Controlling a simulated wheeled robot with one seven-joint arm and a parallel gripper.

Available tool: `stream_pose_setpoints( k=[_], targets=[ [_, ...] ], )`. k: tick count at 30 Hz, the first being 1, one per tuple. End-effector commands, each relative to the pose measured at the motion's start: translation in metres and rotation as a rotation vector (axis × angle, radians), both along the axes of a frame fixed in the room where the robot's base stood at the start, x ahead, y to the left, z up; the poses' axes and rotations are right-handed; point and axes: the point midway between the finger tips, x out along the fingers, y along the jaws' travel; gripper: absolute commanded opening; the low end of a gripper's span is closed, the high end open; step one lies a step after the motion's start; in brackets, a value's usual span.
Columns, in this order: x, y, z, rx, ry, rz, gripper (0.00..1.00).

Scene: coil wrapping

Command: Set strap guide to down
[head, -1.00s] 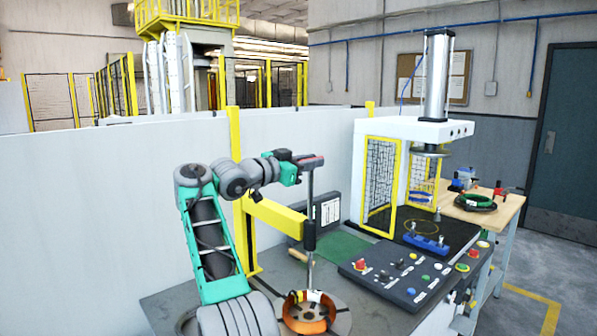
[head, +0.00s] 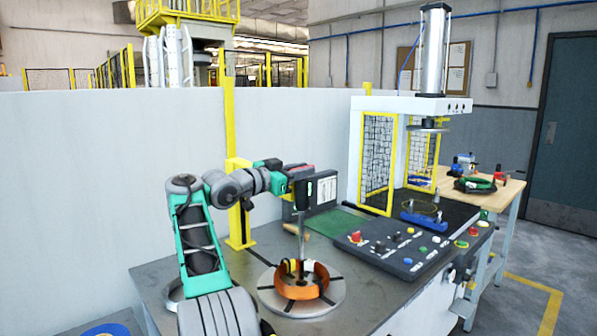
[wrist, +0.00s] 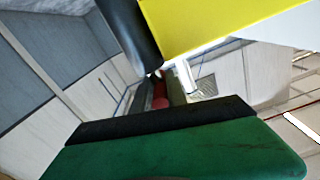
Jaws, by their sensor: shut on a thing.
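The strap guide is a thin grey vertical rod (head: 301,232) in a black collar (head: 302,195), carried by a yellow bracket and post (head: 238,205). Its lower end is down at the orange coil (head: 311,284), which stands on a round slotted plate (head: 318,305). My gripper (head: 299,171) is shut on the top of the guide, close above the collar. The grip itself is small and partly hidden. In the wrist view the yellow bracket (wrist: 215,22) and the black collar (wrist: 128,35) are close by.
A control panel (head: 395,245) with several buttons lies right of the coil. The press with yellow mesh guards (head: 378,165) stands behind it. A white wall (head: 110,190) runs behind the bench. Bare bench top (head: 160,265) shows left of the plate.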

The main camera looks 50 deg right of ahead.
Motion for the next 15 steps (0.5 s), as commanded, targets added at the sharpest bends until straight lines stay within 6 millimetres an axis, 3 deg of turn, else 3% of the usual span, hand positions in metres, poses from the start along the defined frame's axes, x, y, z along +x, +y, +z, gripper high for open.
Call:
stream_pose_setpoints(
  k=[6, 7, 15],
  targets=[
    [0.0018, -0.0003, -0.0074, 0.011, 0.009, -0.001, 0.00],
    [0.0020, -0.0003, -0.0076, 0.011, 0.009, -0.001, 0.20],
    [0.0014, 0.0002, -0.0051, 0.008, 0.007, -0.001, 0.38]
  ],
)
